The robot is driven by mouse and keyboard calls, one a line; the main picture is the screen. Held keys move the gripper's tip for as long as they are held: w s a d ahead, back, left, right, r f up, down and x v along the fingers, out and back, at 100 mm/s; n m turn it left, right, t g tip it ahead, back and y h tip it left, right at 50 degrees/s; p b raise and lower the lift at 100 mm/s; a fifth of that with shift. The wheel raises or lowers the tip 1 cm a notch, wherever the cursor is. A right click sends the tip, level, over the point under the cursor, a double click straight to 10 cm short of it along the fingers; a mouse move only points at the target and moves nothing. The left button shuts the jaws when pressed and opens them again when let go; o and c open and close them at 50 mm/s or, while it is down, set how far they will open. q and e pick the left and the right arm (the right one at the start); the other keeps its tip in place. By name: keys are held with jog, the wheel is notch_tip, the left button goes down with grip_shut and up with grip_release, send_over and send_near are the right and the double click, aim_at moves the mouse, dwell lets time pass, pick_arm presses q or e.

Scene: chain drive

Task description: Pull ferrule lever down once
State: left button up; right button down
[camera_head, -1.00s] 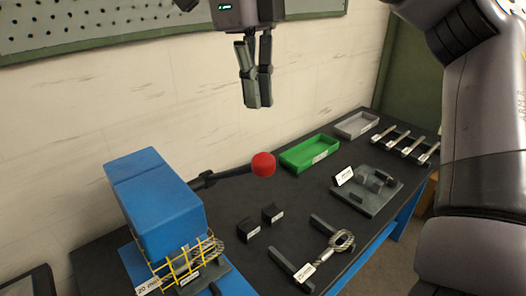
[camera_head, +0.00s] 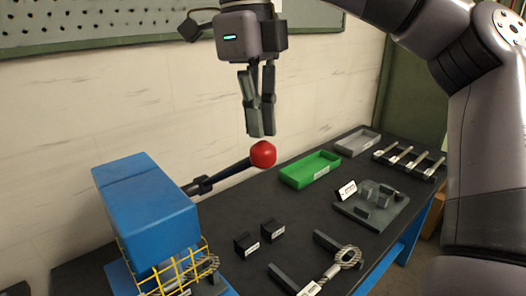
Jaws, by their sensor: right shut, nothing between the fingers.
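The ferrule press is a blue block (camera_head: 150,208) with a yellow mesh guard (camera_head: 177,271) at its front, at the lower left of the head view. Its black lever (camera_head: 226,174) sticks out to the right and slightly up, and ends in a red ball knob (camera_head: 263,154). My right gripper (camera_head: 262,134) points down with its fingers shut and empty. Its fingertips are just above the red knob in the picture; I cannot tell if they touch it. My left gripper is not in view.
A green tray (camera_head: 310,169) and a grey tray (camera_head: 357,142) stand at the back right of the dark bench. A grey plate (camera_head: 372,207) with small blocks, two black blocks (camera_head: 258,237) and a wire rope loop (camera_head: 347,258) lie in front. A pegboard (camera_head: 90,22) hangs on the wall.

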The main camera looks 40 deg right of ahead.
aim_at(260, 142)
jog(key=f+b, duration=0.3)
jog(key=f, duration=0.1)
jog(key=shift+s+f, duration=0.1)
jog(key=shift+s, duration=0.2)
jog(key=shift+w+f, duration=0.1)
jog(key=shift+f, duration=0.05)
jog(key=shift+w, duration=0.3)
